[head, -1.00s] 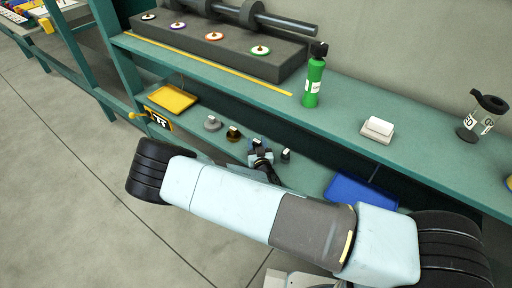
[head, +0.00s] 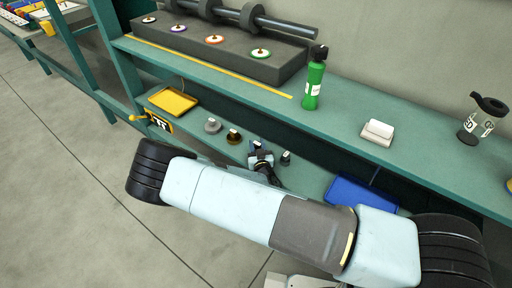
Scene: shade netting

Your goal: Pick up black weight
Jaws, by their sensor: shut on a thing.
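My gripper (head: 262,161) is at the lower shelf, small in the head view and partly screened by my own arm. It is shut on a small dark weight (head: 257,146) with a pale label, which I take to be the black weight. The fingers hide most of it, and I cannot tell whether it is clear of the shelf. Another dark weight (head: 286,158) with a pale mark stands just right of my gripper.
A yellow tray (head: 174,102) lies left on the lower shelf, a blue tray (head: 360,194) right. A teal post (head: 116,55) stands left.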

